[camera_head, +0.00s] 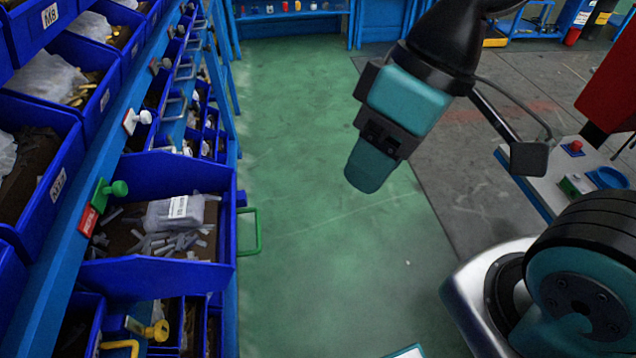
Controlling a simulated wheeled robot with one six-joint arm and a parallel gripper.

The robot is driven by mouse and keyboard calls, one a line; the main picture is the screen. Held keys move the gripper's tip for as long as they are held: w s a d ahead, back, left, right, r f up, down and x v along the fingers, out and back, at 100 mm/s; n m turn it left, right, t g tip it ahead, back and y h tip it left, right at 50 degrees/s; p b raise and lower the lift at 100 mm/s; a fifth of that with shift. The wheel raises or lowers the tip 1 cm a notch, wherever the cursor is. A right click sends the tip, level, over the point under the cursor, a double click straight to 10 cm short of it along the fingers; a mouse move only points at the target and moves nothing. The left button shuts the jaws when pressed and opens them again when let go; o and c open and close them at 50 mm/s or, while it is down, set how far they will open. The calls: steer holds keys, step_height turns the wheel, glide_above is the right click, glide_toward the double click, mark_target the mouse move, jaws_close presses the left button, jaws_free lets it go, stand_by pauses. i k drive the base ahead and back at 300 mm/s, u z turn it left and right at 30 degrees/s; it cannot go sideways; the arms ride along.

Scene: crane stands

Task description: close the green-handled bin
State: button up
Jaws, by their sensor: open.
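The green-handled bin (160,276) is a blue drawer at the lower left, pulled out of the rack over the green floor. Its green handle (258,232) sticks out from its right-hand end. Inside lie a clear labelled bag (178,211) and loose grey pieces. A green knob (117,188) sits on the rack rail by the bin's inner end. My gripper (368,172) hangs in the upper middle, to the right of and apart from the handle. It is open and nothing shows in it; the view makes the gap between its fingers hard to see.
The blue rack (62,235) fills the left side with several other bins, including one with a yellow handle (120,347) below. The green floor (310,240) between the bin and my arm is clear. A bench with a red button (575,146) stands at right.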

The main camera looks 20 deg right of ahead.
mark_target(122, 262)
steer(key=z, duration=0.95)
steer(key=i, duration=0.5)
steer(key=u, duration=2.15)
